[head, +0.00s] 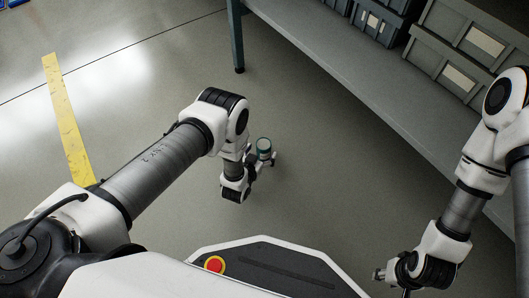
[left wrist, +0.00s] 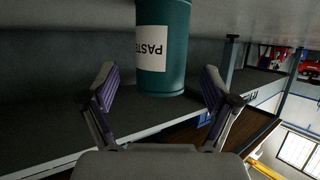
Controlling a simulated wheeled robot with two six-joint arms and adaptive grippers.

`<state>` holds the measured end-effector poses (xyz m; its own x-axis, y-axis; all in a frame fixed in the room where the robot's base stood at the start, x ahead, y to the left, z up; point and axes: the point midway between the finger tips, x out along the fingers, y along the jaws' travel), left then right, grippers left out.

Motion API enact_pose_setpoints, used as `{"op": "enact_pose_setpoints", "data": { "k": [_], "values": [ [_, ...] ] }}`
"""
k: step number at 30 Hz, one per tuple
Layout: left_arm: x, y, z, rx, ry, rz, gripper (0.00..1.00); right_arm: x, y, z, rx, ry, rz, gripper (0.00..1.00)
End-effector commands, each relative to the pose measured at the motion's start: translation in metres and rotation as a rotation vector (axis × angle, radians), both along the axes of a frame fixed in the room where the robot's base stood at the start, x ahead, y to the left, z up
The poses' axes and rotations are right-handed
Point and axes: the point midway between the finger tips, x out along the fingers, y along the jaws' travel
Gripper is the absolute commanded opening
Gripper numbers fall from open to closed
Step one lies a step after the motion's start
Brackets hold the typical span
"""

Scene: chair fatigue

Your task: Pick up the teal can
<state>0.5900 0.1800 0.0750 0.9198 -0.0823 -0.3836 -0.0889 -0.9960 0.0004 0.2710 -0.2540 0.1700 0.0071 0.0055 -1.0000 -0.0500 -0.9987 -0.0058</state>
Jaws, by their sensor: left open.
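The teal can (head: 264,146) with a white label stands on the grey floor in the head view, just at my left gripper (head: 262,160). The open fingers of my left gripper (left wrist: 158,82) are on either side of the can, with a gap showing on both sides. My right gripper (head: 382,275) is at the lower right of the head view, away from the can, and its fingers are too small to judge.
A grey shelf or bench (head: 330,75) runs diagonally at upper right, its leg (head: 238,45) standing on the floor. Grey crates (head: 455,70) and blue bins (head: 378,22) are on it. A yellow floor strip (head: 68,120) lies at left. The floor around the can looks clear.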

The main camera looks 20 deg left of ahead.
Motion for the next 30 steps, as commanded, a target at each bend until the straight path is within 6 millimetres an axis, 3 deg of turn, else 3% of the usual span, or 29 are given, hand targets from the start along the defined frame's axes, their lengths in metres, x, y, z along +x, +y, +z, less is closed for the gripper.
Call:
{"op": "enact_pose_setpoints", "data": {
  "k": [1,3,11,14,18,20,21,30],
  "values": [
    [0.01,0.0,-0.012,0.0,-0.005,0.0,0.87,0.001,0.0,-0.018,0.0,-0.001,-0.002,0.4],
    [0.02,-0.001,-0.014,0.0,-0.004,0.0,0.87,0.002,0.0,-0.024,-0.001,-0.005,-0.002,0.4],
    [0.027,-0.002,-0.011,0.0,-0.001,0.0,0.87,0.003,-0.001,-0.023,-0.001,-0.009,-0.001,0.4],
    [0.027,-0.002,-0.011,0.0,-0.001,0.0,0.59,0.003,-0.001,-0.023,-0.001,-0.009,-0.001,0.4],
    [0.027,-0.002,-0.011,0.0,-0.001,0.0,0.11,0.003,-0.001,-0.023,-0.001,-0.009,-0.001,0.4],
    [0.027,-0.002,-0.011,0.0,-0.001,0.0,0.11,0.003,-0.001,-0.023,-0.001,-0.009,-0.001,0.4],
    [0.027,-0.002,-0.011,0.0,-0.002,0.0,0.04,0.003,-0.001,-0.023,-0.001,-0.009,-0.001,0.4],
    [0.029,-0.001,-0.007,0.0,-0.001,0.0,0.04,0.003,-0.001,-0.02,-0.001,-0.008,-0.001,0.4]
  ]
}}
